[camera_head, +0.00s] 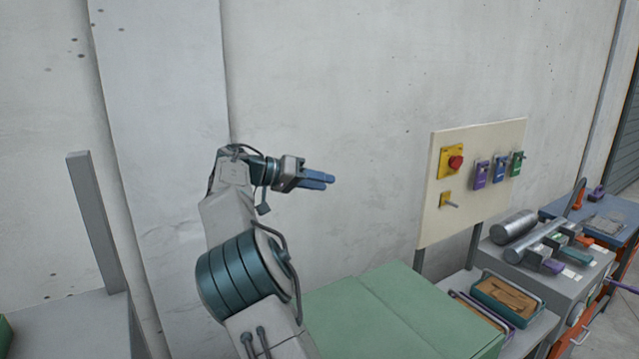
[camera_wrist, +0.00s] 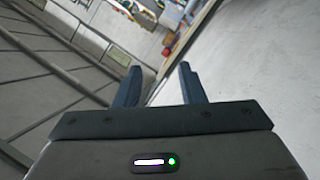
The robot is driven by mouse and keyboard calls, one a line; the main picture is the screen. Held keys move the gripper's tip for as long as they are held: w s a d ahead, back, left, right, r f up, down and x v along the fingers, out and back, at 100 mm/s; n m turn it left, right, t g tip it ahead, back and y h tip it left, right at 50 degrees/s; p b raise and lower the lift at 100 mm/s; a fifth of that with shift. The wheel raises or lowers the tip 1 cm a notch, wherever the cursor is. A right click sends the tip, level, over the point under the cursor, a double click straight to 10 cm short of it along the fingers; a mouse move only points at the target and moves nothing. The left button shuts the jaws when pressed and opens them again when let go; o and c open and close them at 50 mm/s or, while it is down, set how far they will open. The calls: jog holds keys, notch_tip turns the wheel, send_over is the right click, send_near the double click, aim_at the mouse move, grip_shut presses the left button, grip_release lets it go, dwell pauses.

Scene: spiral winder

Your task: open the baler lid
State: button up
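A wide green flat-topped panel (camera_head: 400,310) lies at the bottom centre of the head view, with a seam across it. It looks like a closed lid, but I cannot tell for sure that it is the baler lid. No handle shows on it, and its near part is cut off by the frame and partly hidden by my arm. My gripper (camera_head: 328,180) is raised in front of the wall, above and to the left of the panel, and touches nothing. In the wrist view its two dark blue fingers (camera_wrist: 157,85) stand apart with nothing between them.
A cream control board (camera_head: 470,225) with a red button (camera_head: 455,163) and coloured switches stands right of the panel. Beyond it is a grey cabinet (camera_head: 530,268) with metal rolls, and a green tray (camera_head: 508,296). A grey post (camera_head: 95,220) rises at left. Space around my gripper is clear.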

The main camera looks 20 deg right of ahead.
jog(key=s+p+v, duration=0.1)
jog(key=v, duration=1.2)
jog(key=shift+w+a, duration=0.3)
jog(key=shift+w, duration=0.2)
